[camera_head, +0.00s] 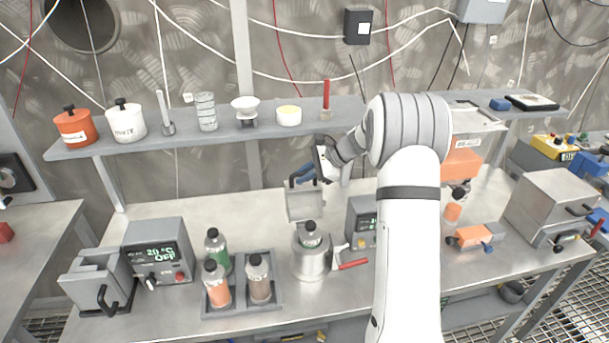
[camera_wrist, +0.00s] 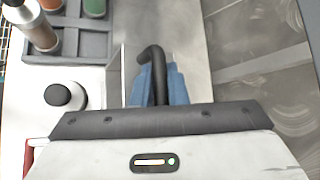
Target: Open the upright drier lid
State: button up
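My gripper (camera_head: 306,175) is at this handle. In the wrist view, my blue fingers (camera_wrist: 158,86) lie on both sides of the black handle (camera_wrist: 152,56) and appear closed on it. The steel lid (camera_wrist: 118,75) shows beneath, and the bottle's black cap (camera_wrist: 60,95) is at left. The hinge is hidden.
A rack (camera_head: 241,301) with several bottles stands left of the drier. A controller box (camera_head: 362,222) and a red-handled tool (camera_head: 352,264) are at its right. A shelf (camera_head: 220,133) with pots and glassware runs behind. My arm covers part of the right bench.

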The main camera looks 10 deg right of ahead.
jog(key=o, duration=0.4)
jog(key=shift+s+d, duration=0.1)
jog(key=b+v, duration=0.1)
jog(key=v, duration=0.6)
jog(key=shift+d+r, duration=0.3)
jog(key=shift+r, duration=0.05)
